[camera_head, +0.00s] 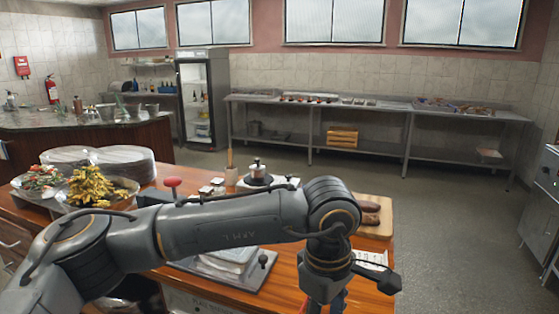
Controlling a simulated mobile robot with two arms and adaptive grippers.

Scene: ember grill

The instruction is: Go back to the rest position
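My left arm reaches in from the left, across the wooden counter (185,188), and bends down at its wrist near the counter's right end. My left gripper (325,303) points down at the bottom edge of the view and is mostly cut off. Its fingertips are hidden, so I cannot tell whether it is open, shut or holding something. My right gripper is not in view.
A steel table (380,106) lines the back wall. The floor (440,215) to the right is clear.

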